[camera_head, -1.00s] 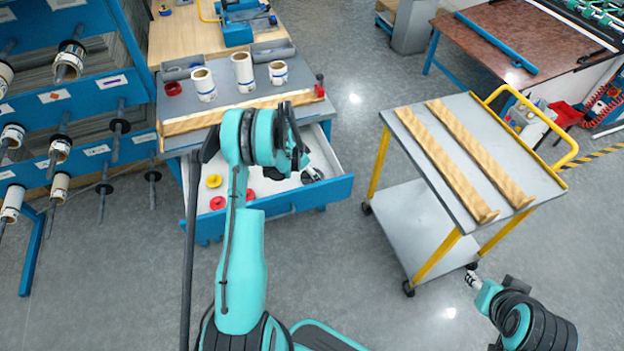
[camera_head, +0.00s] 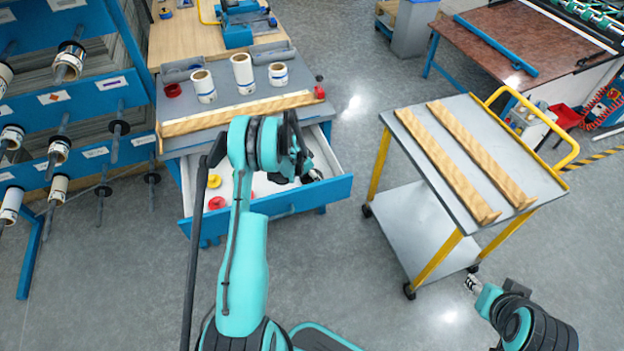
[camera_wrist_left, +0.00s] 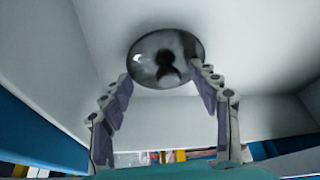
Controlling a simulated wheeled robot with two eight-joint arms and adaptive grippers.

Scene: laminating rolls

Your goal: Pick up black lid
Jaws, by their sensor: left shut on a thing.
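In the left wrist view, a round, glossy dark disc, which looks like the black lid (camera_wrist_left: 165,59), sits between the fingertips of my left gripper (camera_wrist_left: 163,84). The fingers are shut on its sides. White drawer surfaces lie around and behind it. In the head view, my left gripper (camera_head: 298,168) is over the right part of the open drawer (camera_head: 328,150), and my arm hides much of it. A dark item (camera_head: 315,174) shows beside the gripper in the drawer. My right gripper (camera_head: 473,284) is at the lower right, near the cart; its fingers are too small to read.
Yellow (camera_head: 214,181) and red (camera_head: 217,202) lids lie at the drawer's left. White rolls (camera_head: 243,73) and a wooden bar (camera_head: 235,111) are on the tabletop above. A yellow-framed cart (camera_head: 500,150) with two wooden bars stands right. Floor between is clear.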

